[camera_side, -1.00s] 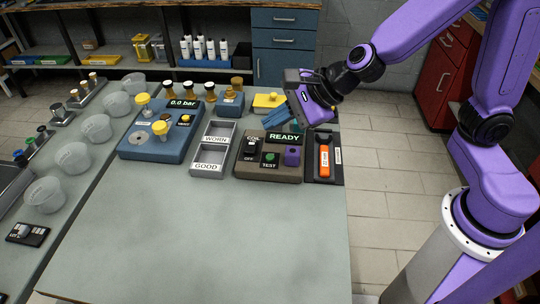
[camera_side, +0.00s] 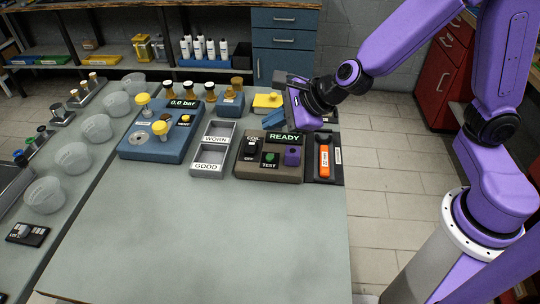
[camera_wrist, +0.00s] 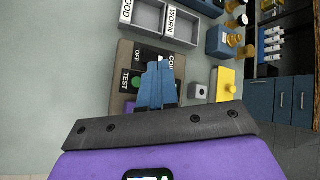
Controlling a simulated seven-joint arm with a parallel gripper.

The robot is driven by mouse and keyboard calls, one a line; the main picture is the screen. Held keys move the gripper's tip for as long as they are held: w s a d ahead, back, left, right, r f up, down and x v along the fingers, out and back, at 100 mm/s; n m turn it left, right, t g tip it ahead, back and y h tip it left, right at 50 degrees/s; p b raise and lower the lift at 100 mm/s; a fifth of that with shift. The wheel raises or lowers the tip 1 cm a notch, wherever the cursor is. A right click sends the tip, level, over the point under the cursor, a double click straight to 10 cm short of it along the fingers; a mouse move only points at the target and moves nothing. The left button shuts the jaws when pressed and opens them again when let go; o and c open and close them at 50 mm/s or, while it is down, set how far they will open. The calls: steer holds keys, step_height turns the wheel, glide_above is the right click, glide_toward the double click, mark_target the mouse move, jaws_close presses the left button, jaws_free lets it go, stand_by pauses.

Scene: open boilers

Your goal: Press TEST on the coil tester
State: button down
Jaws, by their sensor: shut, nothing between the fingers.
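The coil tester (camera_side: 262,173) is a brown box on the bench, with a lit READY display (camera_side: 285,138). Its round green TEST button (camera_side: 270,157) sits low on the top face, beside a black coil switch (camera_side: 250,146) near an OFF label and a purple block (camera_side: 292,155). My gripper (camera_side: 266,122) is above the far side of the tester, its blue fingers together and empty. In the wrist view the shut fingertips (camera_wrist: 160,66) cover part of the tester, and the green button (camera_wrist: 137,82) shows just left of them. I see no contact with the button.
Left of the tester is a grey two-part tray (camera_side: 211,160) marked WORN and GOOD, then a blue pressure unit (camera_side: 155,145) reading 0.0 bar. An orange-handled tool (camera_side: 324,160) lies at right. A yellow box (camera_side: 268,101) stands behind. The front bench is clear.

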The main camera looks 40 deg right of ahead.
mark_target(274, 158)
steer(key=shift+f, duration=3.3)
steer(key=shift+f, duration=0.15)
steer(key=shift+f, duration=0.3)
steer(key=shift+s+f, duration=0.1)
steer(key=shift+f, duration=0.45)
stand_by(0.4)
steer(key=shift+r, duration=0.95)
step_height(274, 158, up, 5)
stand_by(0.4)
